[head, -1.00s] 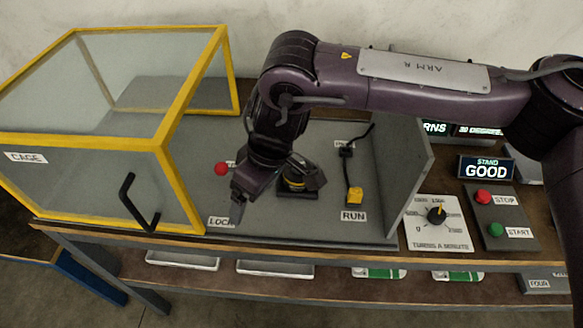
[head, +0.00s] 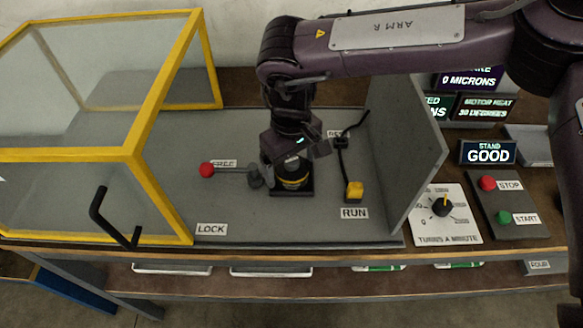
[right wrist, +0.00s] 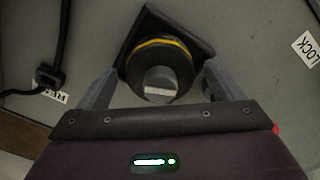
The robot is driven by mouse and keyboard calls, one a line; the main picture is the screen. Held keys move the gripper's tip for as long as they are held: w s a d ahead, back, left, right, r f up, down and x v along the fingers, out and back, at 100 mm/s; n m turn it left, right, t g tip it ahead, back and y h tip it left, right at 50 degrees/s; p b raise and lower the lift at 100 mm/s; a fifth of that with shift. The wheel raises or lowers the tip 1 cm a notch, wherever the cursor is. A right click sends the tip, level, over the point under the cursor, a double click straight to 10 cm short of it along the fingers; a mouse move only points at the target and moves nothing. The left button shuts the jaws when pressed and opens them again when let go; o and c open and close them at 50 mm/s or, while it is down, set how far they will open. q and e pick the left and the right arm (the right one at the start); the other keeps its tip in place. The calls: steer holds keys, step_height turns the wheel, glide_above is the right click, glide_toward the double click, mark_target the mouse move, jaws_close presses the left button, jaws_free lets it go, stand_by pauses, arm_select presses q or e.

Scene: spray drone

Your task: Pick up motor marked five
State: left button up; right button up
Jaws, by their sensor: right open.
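A black motor (head: 292,180) with a yellow band sits upright on a dark square mount in the grey bay. It also shows in the right wrist view (right wrist: 160,58), with a small white label on its top that is too blurred to read. My right gripper (head: 289,160) is open above the motor. In the right wrist view one finger of the right gripper (right wrist: 158,85) is on each side of the motor; I cannot tell whether either touches it. My left gripper is not in view.
A red-knobbed lever (head: 207,170) stands left of the motor, by the FREE label. A yellow plug (head: 355,190) lies near RUN. The yellow-framed cage (head: 165,90) is at left, a grey panel (head: 405,150) at right. Stop and start buttons (head: 503,205) are farther right.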

steer(key=shift+f, duration=0.15)
steer(key=c, duration=1.4)
steer(key=shift+c, duration=0.3)
steer(key=shift+r, duration=0.2)
